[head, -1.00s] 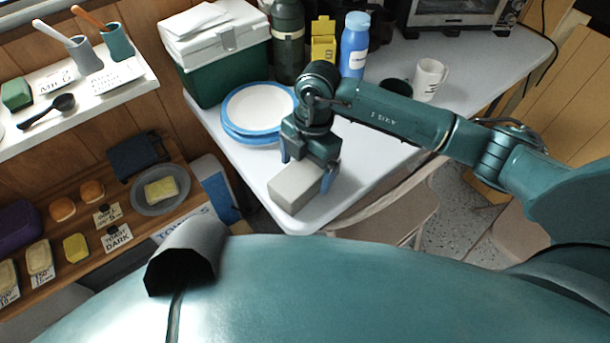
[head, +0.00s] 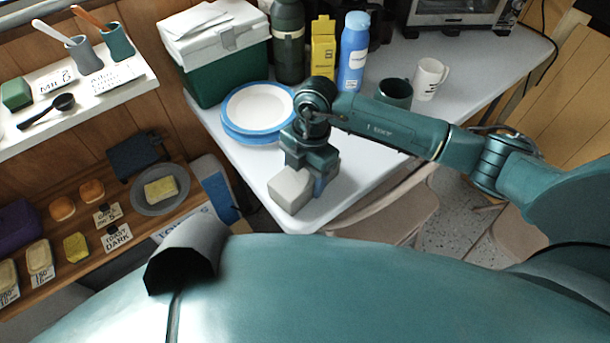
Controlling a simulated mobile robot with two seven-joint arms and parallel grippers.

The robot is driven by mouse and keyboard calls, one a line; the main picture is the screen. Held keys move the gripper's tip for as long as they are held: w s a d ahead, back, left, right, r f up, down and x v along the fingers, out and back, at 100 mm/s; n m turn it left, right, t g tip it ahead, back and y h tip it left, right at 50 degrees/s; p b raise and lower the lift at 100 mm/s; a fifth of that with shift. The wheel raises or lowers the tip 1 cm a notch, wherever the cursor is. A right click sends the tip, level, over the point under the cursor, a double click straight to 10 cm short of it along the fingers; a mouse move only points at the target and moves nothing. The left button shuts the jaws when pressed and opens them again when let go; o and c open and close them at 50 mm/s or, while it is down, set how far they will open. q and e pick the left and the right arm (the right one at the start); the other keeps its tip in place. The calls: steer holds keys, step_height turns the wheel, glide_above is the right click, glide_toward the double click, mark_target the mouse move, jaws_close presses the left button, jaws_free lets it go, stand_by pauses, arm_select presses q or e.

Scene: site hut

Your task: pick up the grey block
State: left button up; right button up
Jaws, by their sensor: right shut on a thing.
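The grey block (head: 289,192) is at the near left corner of the white table (head: 345,192), light grey and box-shaped. My right gripper (head: 312,180) reaches down over it from the right and is shut on it. One blue finger shows against the block's right side; the other finger is hidden. I cannot tell whether the block's underside touches the table. My left gripper is not in the head view.
Blue-rimmed plates (head: 236,127) are stacked just behind the gripper. A green and white box (head: 217,60), a dark flask (head: 288,50), a yellow container (head: 323,52), a blue bottle (head: 353,55) and mugs (head: 429,79) stand farther back. A chair (head: 395,215) is at the table's near side.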

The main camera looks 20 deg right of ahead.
steer(key=c, duration=0.9)
steer(key=shift+w+r, duration=0.1)
steer(key=shift+r, duration=0.05)
